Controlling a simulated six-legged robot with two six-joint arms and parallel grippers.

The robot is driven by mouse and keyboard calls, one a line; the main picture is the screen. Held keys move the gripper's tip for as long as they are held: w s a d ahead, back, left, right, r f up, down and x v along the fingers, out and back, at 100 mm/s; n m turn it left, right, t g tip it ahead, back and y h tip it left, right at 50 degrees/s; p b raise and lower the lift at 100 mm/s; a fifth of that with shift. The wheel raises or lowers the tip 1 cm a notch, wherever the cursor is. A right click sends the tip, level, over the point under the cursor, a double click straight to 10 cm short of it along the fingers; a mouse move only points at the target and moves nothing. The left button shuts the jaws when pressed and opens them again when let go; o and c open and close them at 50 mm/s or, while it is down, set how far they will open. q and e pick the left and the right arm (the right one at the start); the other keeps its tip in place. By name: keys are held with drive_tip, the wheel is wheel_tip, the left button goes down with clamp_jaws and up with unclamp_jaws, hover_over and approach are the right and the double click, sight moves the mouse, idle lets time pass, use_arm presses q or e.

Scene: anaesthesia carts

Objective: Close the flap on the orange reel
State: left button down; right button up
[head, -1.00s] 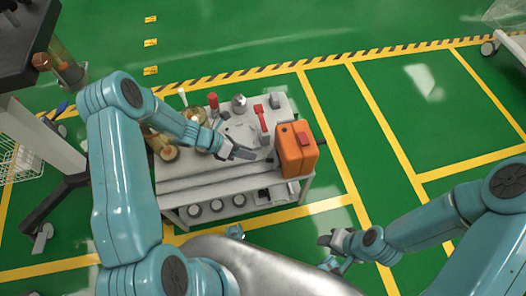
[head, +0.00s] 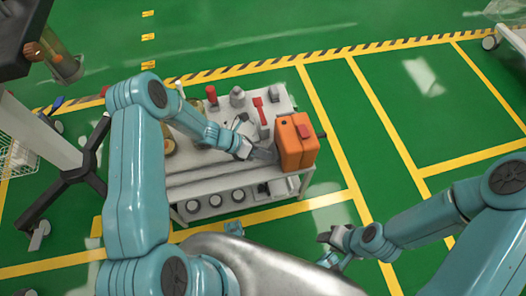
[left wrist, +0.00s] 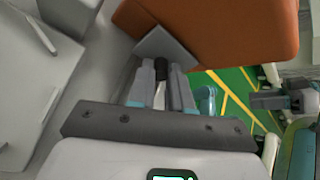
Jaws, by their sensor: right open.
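The orange reel (head: 291,148) is a boxy orange case standing upright on the right end of the cart top, with a darker red patch (head: 305,131) on its right face. I cannot make out a separate flap for certain. My left gripper (head: 266,152) is at the reel's left side, low, its grey fingers together. In the left wrist view, the orange reel (left wrist: 225,30) fills the top, and the grey fingertips (left wrist: 165,45) overlap its lower edge; contact is unclear. My right gripper (head: 335,247) is open and empty, off the cart to the lower right.
The cart (head: 215,176) carries a red-handled tool (head: 260,110), a grey bottle (head: 237,96) and other items behind my left arm. A dark-based stand (head: 85,170) is at left. Green floor (head: 400,130) with yellow lines is clear to the right.

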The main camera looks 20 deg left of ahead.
use_arm(q)
drive_tip(key=f+t+h+b, duration=0.1)
drive_tip(key=b, duration=0.2)
drive_tip(key=shift+d+f+h, duration=0.1)
drive_tip(key=shift+f+h, duration=0.2)
drive_tip(key=shift+w+d+r+t+h+b, duration=0.1)
drive_tip(key=shift+t+h+b, duration=0.25)
drive_tip(key=shift+b, duration=0.2)
drive_tip(key=shift+r, duration=0.2)
drive_tip(key=c, duration=1.3)
unclamp_jaws()
drive_tip(key=shift+c, duration=0.2)
drive_tip(key=p+v, duration=0.2)
drive_tip(key=v, duration=0.4)
drive_tip(key=shift+a+r, duration=0.15)
drive_tip(key=shift+a, duration=0.2)
drive_tip(key=shift+s+a+r, duration=0.1)
drive_tip(key=shift+s+a, duration=0.15)
drive_tip(key=shift+a, duration=0.05)
